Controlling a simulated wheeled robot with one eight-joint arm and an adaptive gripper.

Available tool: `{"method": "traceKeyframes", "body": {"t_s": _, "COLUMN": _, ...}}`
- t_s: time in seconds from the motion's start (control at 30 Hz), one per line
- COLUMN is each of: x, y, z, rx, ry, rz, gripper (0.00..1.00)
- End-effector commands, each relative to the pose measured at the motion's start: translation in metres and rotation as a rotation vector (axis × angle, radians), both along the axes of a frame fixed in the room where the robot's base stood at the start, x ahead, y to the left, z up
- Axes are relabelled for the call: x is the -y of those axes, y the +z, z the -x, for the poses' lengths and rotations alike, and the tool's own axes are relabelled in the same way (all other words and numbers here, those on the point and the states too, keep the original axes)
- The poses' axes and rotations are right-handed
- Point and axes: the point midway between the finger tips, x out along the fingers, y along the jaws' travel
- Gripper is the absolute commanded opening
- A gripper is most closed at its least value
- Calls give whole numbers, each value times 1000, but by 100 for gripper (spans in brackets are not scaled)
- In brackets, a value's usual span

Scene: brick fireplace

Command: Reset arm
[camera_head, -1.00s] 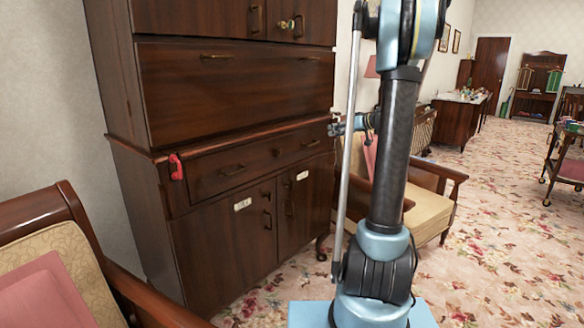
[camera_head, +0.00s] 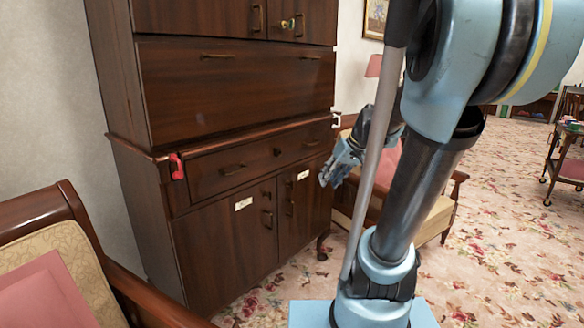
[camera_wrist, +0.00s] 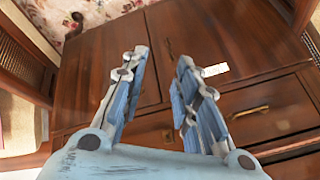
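The cabinet's doors and drawers (camera_wrist: 265,112) show beyond the fingers. My arm crosses the right half of the head view and hides part of the room.
A red object (camera_head: 177,166) is on the cabinet's left front. An armchair with a pink cushion (camera_head: 45,292) stands at front left. Another armchair (camera_head: 440,215) stands behind my arm. A trolley (camera_head: 567,160) is at far right. Open floral carpet (camera_head: 500,265) lies at right.

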Motion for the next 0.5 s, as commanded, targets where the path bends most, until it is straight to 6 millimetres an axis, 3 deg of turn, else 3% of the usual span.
{"method": "traceKeyframes", "body": {"t_s": 0.03, "x": 1, "y": -8, "z": 18, "rx": -22, "ry": -14, "rz": 22, "gripper": 28}}
{"method": "traceKeyframes", "body": {"t_s": 0.2, "x": 10, "y": -34, "z": 68, "rx": -93, "ry": -77, "rz": 101, "gripper": 28}}
{"method": "traceKeyframes", "body": {"t_s": 0.5, "x": 37, "y": -83, "z": 146, "rx": -182, "ry": -204, "rz": 248, "gripper": 28}}
